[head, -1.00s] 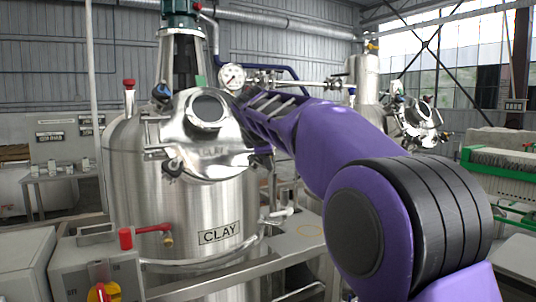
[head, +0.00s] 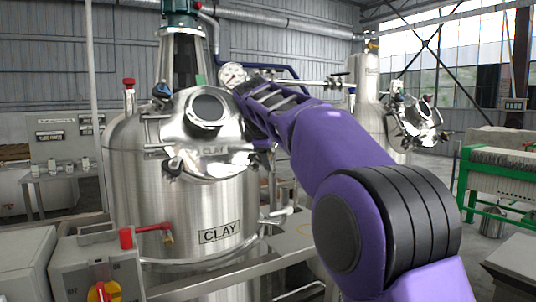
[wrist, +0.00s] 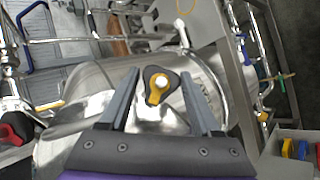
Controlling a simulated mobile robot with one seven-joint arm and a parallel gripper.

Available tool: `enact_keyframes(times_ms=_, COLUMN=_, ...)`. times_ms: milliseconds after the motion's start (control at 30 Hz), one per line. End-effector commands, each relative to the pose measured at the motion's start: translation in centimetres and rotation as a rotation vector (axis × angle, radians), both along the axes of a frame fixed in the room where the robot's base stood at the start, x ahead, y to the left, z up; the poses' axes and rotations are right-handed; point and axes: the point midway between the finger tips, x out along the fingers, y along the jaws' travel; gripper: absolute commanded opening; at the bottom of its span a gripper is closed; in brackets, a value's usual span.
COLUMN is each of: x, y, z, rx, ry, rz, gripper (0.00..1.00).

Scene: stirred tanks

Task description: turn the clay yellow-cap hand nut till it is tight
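The clay tank (head: 180,225) is a shiny steel vessel with a CLAY label, left of centre in the head view. Its tilted round lid (head: 190,130) faces me. In the wrist view the yellow-cap hand nut (wrist: 155,96) is a dark three-lobed knob with a yellow middle and a pale centre. My gripper (wrist: 158,74) is open, with one finger on each side of the nut and visible gaps to both. I cannot tell whether the fingertips are down at the nut's height. In the head view my arm hides the gripper and the nut.
A pressure gauge (head: 233,75) and pipes stand close behind my arm. A control box with a yellow-red switch (head: 103,292) is at the lower left. A second steel tank (head: 365,100) stands behind at right. Green-framed equipment (head: 500,175) is at the far right.

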Motion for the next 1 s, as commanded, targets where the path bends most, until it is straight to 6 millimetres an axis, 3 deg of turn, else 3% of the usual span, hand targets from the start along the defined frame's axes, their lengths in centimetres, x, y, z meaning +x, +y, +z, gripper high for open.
enact_keyframes(times_ms=33, x=0.0, y=0.0, z=0.0, rx=-0.001, ry=0.0, rz=-0.001, gripper=0.76)
enact_keyframes(times_ms=100, x=0.0, y=0.0, z=0.0, rx=0.0, ry=0.0, rz=0.0, gripper=0.88)
enact_keyframes(times_ms=533, x=-0.8, y=0.1, z=0.7, rx=0.001, ry=-0.002, rz=0.002, gripper=0.88)
enact_keyframes(times_ms=667, x=-2.6, y=0.3, z=2.1, rx=0.001, ry=-0.004, rz=0.002, gripper=0.88)
enact_keyframes(times_ms=1000, x=-9.1, y=0.9, z=7.3, rx=0.001, ry=-0.003, rz=0.004, gripper=0.88)
